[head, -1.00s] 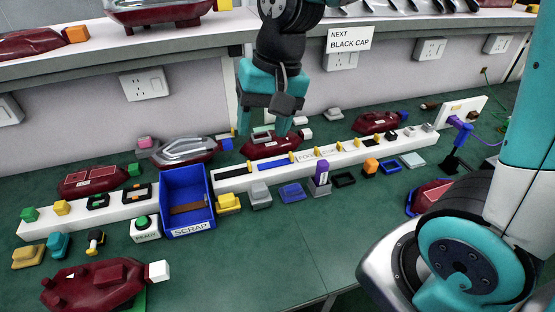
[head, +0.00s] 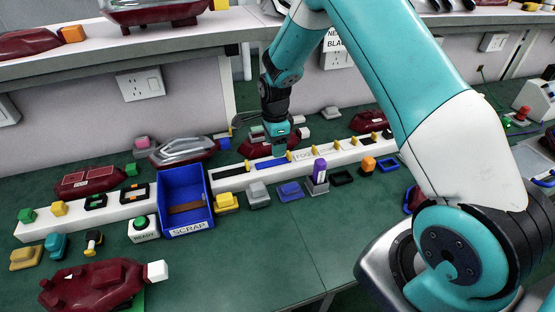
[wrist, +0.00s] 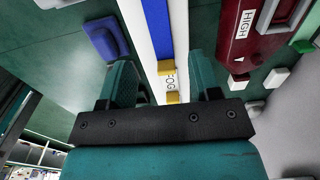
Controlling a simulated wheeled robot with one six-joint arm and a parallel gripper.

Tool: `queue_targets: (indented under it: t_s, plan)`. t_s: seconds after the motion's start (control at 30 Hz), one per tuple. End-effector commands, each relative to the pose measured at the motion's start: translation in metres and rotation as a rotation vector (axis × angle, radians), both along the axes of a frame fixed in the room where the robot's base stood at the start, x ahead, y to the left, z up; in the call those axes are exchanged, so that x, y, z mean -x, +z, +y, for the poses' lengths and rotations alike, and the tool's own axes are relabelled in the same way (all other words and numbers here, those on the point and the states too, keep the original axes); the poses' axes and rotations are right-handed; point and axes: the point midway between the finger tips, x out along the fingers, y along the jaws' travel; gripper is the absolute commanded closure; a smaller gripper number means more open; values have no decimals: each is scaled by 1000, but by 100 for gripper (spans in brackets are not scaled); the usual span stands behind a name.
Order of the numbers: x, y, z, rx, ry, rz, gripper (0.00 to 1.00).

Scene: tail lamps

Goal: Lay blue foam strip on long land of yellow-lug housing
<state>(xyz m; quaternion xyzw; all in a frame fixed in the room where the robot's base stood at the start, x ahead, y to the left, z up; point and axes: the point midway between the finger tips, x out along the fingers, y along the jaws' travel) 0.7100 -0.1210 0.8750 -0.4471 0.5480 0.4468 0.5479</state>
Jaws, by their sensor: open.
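The blue foam strip (head: 270,162) lies flat in a slot of the long white rack (head: 343,156) on the green bench. In the wrist view the strip (wrist: 158,28) runs away from me, beyond my fingers. My gripper (head: 279,150) is open and empty, pointing down over the rack by the strip's right end. In the wrist view my two fingers (wrist: 160,66) are on either side of the rack, near the FOG label. A dark red housing with a yellow lug (head: 155,12) is on the upper shelf, cut off by the top edge; its long land is not clear.
A red housing (wrist: 248,32) marked HIGH is close beside the rack. A purple-topped piece (head: 319,175) stands in front.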

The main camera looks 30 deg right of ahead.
Motion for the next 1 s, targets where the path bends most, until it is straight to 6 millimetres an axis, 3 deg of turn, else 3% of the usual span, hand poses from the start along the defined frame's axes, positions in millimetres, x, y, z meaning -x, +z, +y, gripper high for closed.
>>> queue_targets:
  t_s: [0.4,0.67,0.77,0.9,1.0]
  plan:
    - [-1,-50,0,0,2,2,43]
    - [-1,-54,0,-1,2,0,43]
    - [-1,-54,0,-1,2,0,61]
    - [-1,-54,0,-1,2,0,93]
    - [-1,-54,0,-1,2,0,96]
